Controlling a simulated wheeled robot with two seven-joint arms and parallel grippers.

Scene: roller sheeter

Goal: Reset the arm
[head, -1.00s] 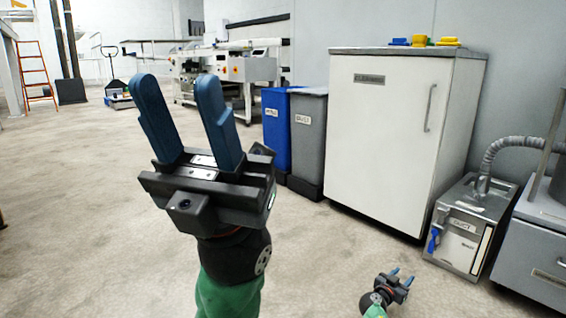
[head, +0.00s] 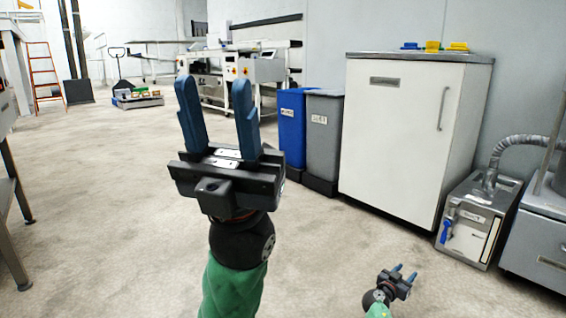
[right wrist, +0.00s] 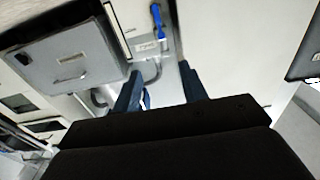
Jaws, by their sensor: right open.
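My left gripper (head: 213,88) stands large in the middle-left of the head view, with its two blue fingers pointing up. The fingers are apart with nothing between them, so it is open and empty. The green arm comes up from the bottom edge. My right gripper (head: 405,273) is small and low at the right of the head view, over bare floor. Its blue fingers are apart and empty. In the right wrist view its two fingers (right wrist: 160,88) are spread, with nothing held between them.
A white cabinet (head: 405,150) stands at the right with blue and yellow items on top. Beside it are a blue bin (head: 291,125) and a grey bin (head: 322,140). A grey vacuum unit (head: 477,225) with a hose stands at the right. An orange ladder (head: 45,75) is far left. Floor between is clear.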

